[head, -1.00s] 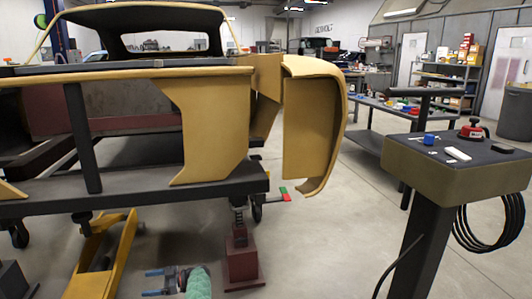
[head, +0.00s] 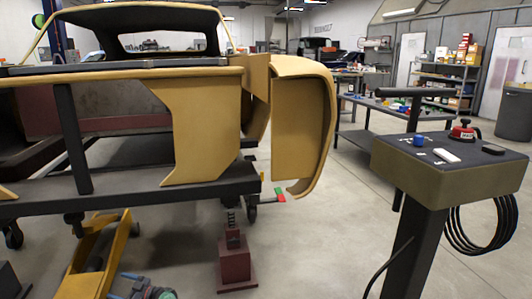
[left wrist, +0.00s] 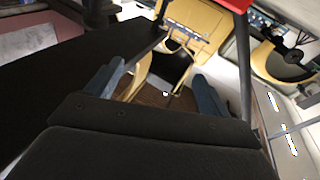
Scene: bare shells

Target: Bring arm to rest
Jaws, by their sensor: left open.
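My left gripper (head: 128,287) shows low at the bottom edge of the head view, partly cut off by the frame. In the left wrist view its two blue-grey fingers stand apart, with nothing between them, so the gripper (left wrist: 157,90) is open and empty. In the head view it is in front of the car body shell and just right of a yellow floor jack (head: 92,262). Most of my left arm is out of the frame. My right gripper is in neither view.
A tan car shell (head: 205,130) rests on a dark frame (head: 140,193) at the left. A red stand (head: 236,262) is under its corner. A control console (head: 450,170) with a red button stands at the right. The floor (head: 310,235) between them is clear.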

